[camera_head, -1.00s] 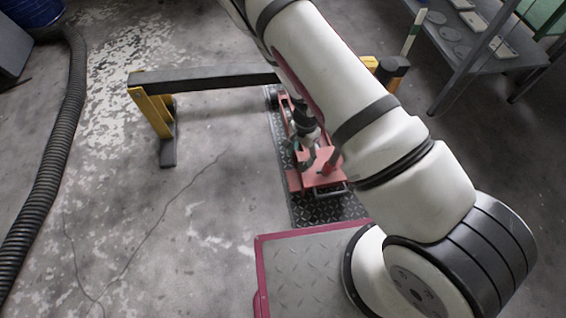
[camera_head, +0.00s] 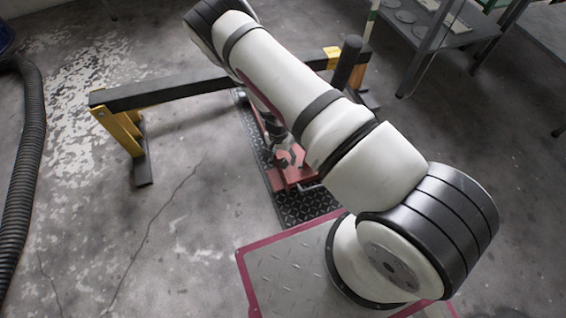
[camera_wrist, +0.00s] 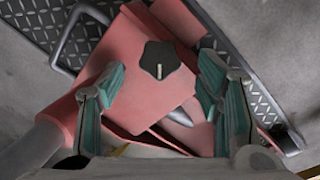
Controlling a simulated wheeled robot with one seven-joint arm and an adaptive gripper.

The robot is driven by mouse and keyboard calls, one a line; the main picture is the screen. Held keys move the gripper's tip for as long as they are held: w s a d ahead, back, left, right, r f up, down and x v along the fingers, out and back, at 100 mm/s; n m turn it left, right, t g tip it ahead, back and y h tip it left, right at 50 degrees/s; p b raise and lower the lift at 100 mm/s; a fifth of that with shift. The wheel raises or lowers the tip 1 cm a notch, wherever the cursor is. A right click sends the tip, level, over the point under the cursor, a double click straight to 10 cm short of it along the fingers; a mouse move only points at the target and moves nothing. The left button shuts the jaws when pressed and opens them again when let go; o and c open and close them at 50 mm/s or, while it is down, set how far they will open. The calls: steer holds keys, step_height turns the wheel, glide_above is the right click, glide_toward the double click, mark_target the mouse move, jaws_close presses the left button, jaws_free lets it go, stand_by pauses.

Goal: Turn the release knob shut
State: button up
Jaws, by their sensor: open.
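The release knob (camera_wrist: 159,60) is a black, lobed knob with a pale line on its face. It sits on a red jack (camera_wrist: 150,95) in the wrist view. My gripper (camera_wrist: 160,82) is open, with one teal-padded finger on each side of the picture. The knob appears between and slightly beyond the fingertips, and no contact shows. In the head view the red jack (camera_head: 292,178) is partly covered by my arm, and my gripper (camera_head: 290,158) is small and partly hidden over it. The knob cannot be made out there.
The jack lies on a dark diamond plate (camera_head: 308,205). A black beam on yellow stands (camera_head: 175,90) crosses behind it. A metal handle loop (camera_wrist: 72,42) shows beside the jack. A black hose (camera_head: 28,140) lies left and a grey shelf (camera_head: 440,35) stands right. Floor at left is open.

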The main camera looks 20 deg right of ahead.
mark_target(283, 162)
steer(key=shift+s+d+f+b, duration=0.15)
steer(key=shift+f+b, duration=0.25)
steer(key=shift+f, duration=1)
steer(key=c, duration=1.2)
steer(key=shift+o, duration=0.2)
steer(key=shift+f+b, duration=0.15)
steer(key=shift+b, duration=0.3)
steer(key=shift+m+b, duration=0.3)
steer(key=shift+b, duration=0.05)
steer(key=shift+t+b, duration=0.3)
steer(key=shift+b, duration=0.35)
steer(key=shift+m, duration=0.3)
steer(key=o, duration=1.2)
steer(key=shift+r, duration=0.2)
steer(key=shift+c, duration=0.2)
